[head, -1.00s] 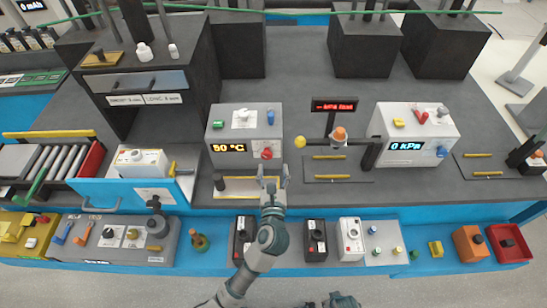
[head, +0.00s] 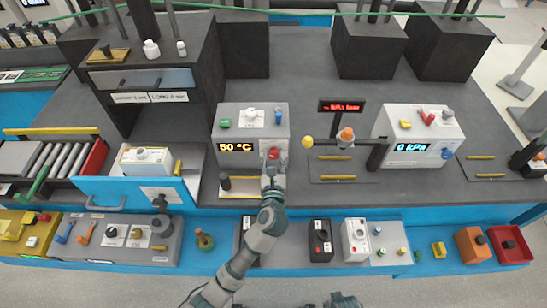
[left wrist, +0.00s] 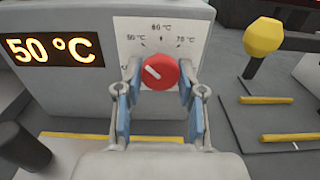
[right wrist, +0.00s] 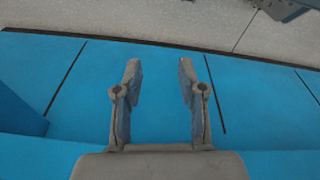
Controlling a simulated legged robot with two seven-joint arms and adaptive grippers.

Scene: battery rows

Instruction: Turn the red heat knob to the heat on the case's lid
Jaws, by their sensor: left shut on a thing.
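The red heat knob (head: 273,153) sits on the front of a grey box (head: 240,116) with a lit display reading 50 °C. In the left wrist view the red knob (left wrist: 158,72) has a white mark pointing up and left, toward the 50 °C label on a dial (left wrist: 165,37) that also shows 60 and 70. My left gripper (head: 272,165) is shut on the knob, one finger on each side. It also shows in the left wrist view (left wrist: 160,90). My right gripper (right wrist: 158,85) is open and empty over a blue surface. I cannot tell which case bears the heat label.
A yellow ball-ended part (head: 307,142) stands right of the grey box. A red-lit sign (head: 341,105) behind it is too small to read. A white box (head: 416,140) reading 0 kPa stands further right. A white case (head: 146,158) stands at left. Several small boxes line the front shelf.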

